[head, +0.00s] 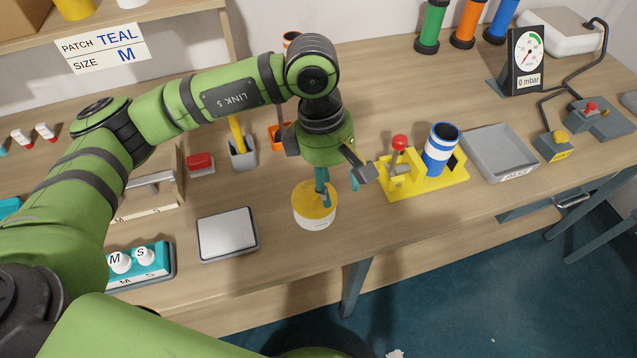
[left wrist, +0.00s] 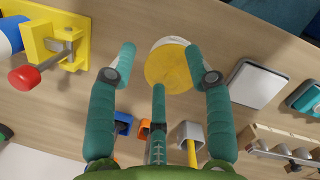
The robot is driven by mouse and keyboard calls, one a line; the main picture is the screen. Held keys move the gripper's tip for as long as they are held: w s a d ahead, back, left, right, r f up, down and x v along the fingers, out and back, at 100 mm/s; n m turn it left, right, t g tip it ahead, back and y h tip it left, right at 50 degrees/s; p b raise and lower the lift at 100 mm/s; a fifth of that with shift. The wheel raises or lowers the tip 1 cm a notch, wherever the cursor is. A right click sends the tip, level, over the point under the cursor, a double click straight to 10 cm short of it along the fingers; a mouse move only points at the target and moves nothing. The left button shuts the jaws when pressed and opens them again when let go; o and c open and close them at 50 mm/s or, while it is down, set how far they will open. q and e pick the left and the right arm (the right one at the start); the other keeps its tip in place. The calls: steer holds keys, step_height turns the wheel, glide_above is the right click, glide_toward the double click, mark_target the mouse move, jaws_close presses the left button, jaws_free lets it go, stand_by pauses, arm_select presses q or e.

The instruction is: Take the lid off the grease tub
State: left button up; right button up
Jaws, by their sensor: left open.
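The grease tub (head: 316,223) is a short white round tub with a flat yellow lid (head: 308,199) on top. It stands upright on the workbench near its front edge. My left gripper (head: 338,187) is just above the tub, pointing down, with its teal fingers spread. In the left wrist view the open fingers (left wrist: 160,66) are around the near side of the yellow lid (left wrist: 171,72), with nothing held between them. In the head view a finger covers part of the lid. I cannot tell whether any fingertip touches it. My right gripper is not in view.
A yellow stand (head: 430,181) with a red-knobbed lever and a blue-and-white cylinder is right of the tub. A flat grey-white plate (head: 228,235) lies to the left. Behind are a grey holder (head: 243,155) and an orange holder (head: 276,140). A grey tray (head: 499,157) is farther right.

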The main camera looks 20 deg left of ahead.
mark_target(314, 189)
arm_select(q)
steer(key=a, duration=0.1)
steer(key=w+a+y, duration=0.1)
steer(key=a, duration=0.1)
steer(key=w+a+y, duration=0.1)
steer(key=shift+w+a+r+t, duration=0.1)
steer(key=shift+a+r+t, duration=0.1)
steer(key=shift+r+t, duration=0.2)
steer(key=shift+a+f+p, duration=0.15)
steer(key=shift+f+p, duration=0.15)
steer(key=shift+f, duration=0.05)
steer(key=shift+f+p, duration=0.6)
steer(key=shift+f, duration=0.15)
step_height(314, 189, down, 4)
steer(key=shift+r+p, duration=0.15)
steer(key=shift+p, duration=0.85)
steer(key=shift+f, duration=0.55)
steer(key=shift+d, duration=0.2)
steer(key=c, duration=1)
